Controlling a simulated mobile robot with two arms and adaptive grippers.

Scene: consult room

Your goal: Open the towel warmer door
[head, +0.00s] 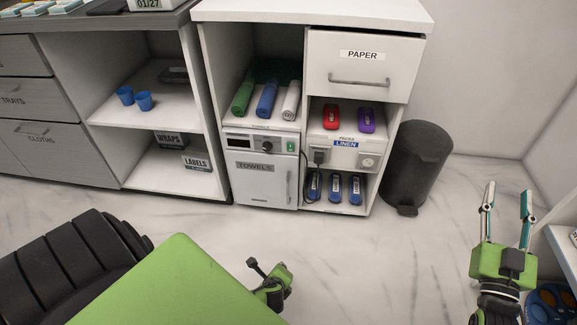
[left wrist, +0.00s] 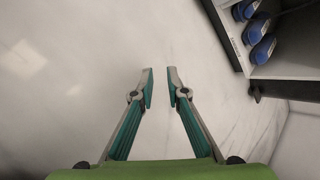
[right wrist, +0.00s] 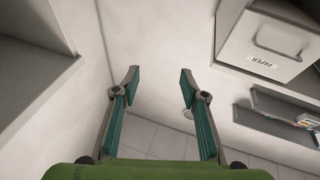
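A control panel with a small display sits above the door. My right gripper (head: 507,192) is open and empty, raised at the right, well apart from the warmer. It also shows open in the right wrist view (right wrist: 159,80).
A dark bin (head: 414,165) stands right of the cabinet. A PAPER drawer (head: 362,68) is shut above shelves with red and purple items. Blue items (head: 334,188) stand beside the warmer, near a plugged cord. The floor (head: 380,255) before the cabinet is mostly clear.

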